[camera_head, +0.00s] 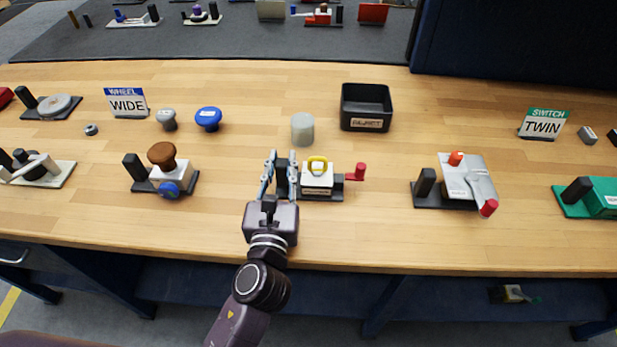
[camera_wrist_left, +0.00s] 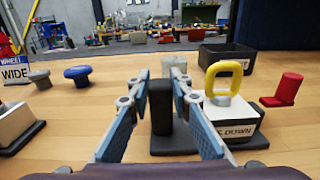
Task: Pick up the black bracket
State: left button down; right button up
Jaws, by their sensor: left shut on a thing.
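The black bracket (camera_head: 281,182) is an upright block at the left end of a dark base plate at the middle of the bench. It also shows in the wrist view (camera_wrist_left: 160,108), standing upright between my fingers. My left gripper (camera_head: 281,166) reaches over the bench from the front, its blue-grey fingers on either side of the bracket and shut on it. On the same plate, right of the bracket, is a white block (camera_head: 317,181) with a yellow ring (camera_head: 317,160) on top and a red handle (camera_head: 360,171) at its right. My right gripper is not in view.
Behind stand a pale grey cylinder (camera_head: 302,129) and a black reject tray (camera_head: 366,124). A brown-knobbed unit (camera_head: 162,157) is to the left and a red-handled unit (camera_head: 468,182) to the right. Clear wood lies between these units.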

pick_arm(q)
jog(key=shift+r, duration=0.1)
notch_tip(320, 180, up, 9)
jog(key=shift+f, duration=4.1)
jog(key=shift+f, duration=0.45)
jog(key=shift+f, duration=0.2)
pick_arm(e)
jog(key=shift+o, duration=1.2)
